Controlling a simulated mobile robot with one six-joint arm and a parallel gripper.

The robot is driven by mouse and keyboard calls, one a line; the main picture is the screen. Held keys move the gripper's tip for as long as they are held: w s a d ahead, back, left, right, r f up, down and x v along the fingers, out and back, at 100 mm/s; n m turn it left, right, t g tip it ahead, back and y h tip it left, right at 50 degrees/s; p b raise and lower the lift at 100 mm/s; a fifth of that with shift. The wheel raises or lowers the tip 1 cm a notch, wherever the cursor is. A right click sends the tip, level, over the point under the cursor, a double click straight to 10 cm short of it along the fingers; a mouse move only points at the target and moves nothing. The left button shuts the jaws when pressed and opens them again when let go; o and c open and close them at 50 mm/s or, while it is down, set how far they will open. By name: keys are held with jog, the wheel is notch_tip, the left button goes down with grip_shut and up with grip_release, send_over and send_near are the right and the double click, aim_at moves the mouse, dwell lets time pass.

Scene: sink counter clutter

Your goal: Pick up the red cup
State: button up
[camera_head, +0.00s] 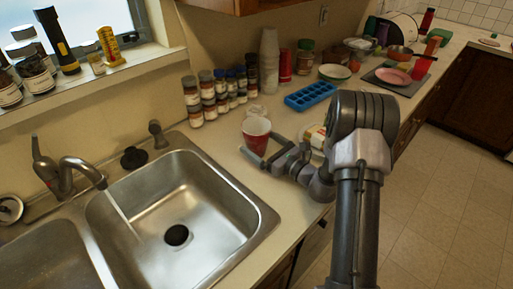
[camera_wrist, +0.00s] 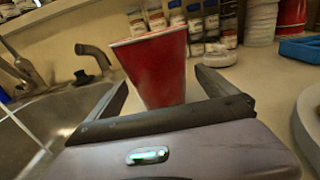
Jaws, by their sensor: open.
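The red cup (camera_head: 256,136) has a white rim and inside, and stands on the counter just right of the sink. It also shows in the wrist view (camera_wrist: 157,70), large and tilted in the picture, between my two fingers. My gripper (camera_head: 258,150) is open at the cup, with one finger on each side of it. In the wrist view, my gripper (camera_wrist: 165,95) shows a gap between the right finger and the cup; whether the left finger touches it I cannot tell. The cup's lower part is partly hidden by my gripper.
The sink (camera_head: 178,212) with running water lies to the left. Spice jars (camera_head: 213,99) stand behind the cup. A blue ice tray (camera_head: 310,95), stacked cups (camera_head: 269,60) and a white container (camera_head: 313,138) are close by. Several dishes crowd the far counter.

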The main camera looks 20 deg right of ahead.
jog(key=shift+x, duration=1.05)
jog(key=c, duration=1.4)
jog(key=shift+r, duration=0.1)
